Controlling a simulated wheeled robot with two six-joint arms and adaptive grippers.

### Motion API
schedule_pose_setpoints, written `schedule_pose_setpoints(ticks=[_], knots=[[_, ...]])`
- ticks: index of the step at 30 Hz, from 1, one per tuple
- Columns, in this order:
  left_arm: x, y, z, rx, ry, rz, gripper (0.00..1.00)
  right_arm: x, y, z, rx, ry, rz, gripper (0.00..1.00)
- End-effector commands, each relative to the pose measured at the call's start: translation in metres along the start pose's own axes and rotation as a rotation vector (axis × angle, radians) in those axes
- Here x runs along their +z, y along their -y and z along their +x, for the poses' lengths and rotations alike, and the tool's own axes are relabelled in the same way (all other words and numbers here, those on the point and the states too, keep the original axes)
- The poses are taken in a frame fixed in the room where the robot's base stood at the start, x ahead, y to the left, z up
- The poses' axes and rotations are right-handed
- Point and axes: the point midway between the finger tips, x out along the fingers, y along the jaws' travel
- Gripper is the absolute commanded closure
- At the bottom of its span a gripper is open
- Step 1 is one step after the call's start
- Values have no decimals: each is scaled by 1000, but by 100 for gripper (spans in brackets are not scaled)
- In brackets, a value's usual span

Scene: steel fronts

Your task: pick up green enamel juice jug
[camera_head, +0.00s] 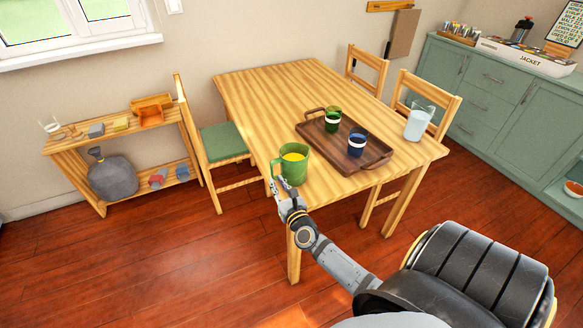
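The green enamel juice jug (296,174) stands upright at the near left edge of the wooden table (270,95). Yellow juice shows in its open top, and its handle is on its left side. My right gripper (281,184) is just in front of and below the jug, by the table edge. Its two fingers look spread apart, pointing up towards the handle side. The gripper is small in view, and I cannot tell if it touches the jug. My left gripper is not in view.
A brown tray (317,133) holds a green cup (333,119) and a blue cup (357,142), to the right of the jug. A clear pitcher (418,123) stands at the table's right edge. A chair (222,141) with a green seat is at the left.

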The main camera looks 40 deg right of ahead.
Motion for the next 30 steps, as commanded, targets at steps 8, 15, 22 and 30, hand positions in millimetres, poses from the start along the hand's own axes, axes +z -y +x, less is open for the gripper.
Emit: schedule_pose_setpoints(ticks=[8,15,22,30], knots=[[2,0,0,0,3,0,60,1,0,19,0,2,-2,82],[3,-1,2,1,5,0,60,-1,0,54,0,0,-2,82],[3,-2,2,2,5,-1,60,-1,0,56,1,-1,-2,82],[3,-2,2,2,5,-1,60,-1,0,56,1,-1,-2,100]])
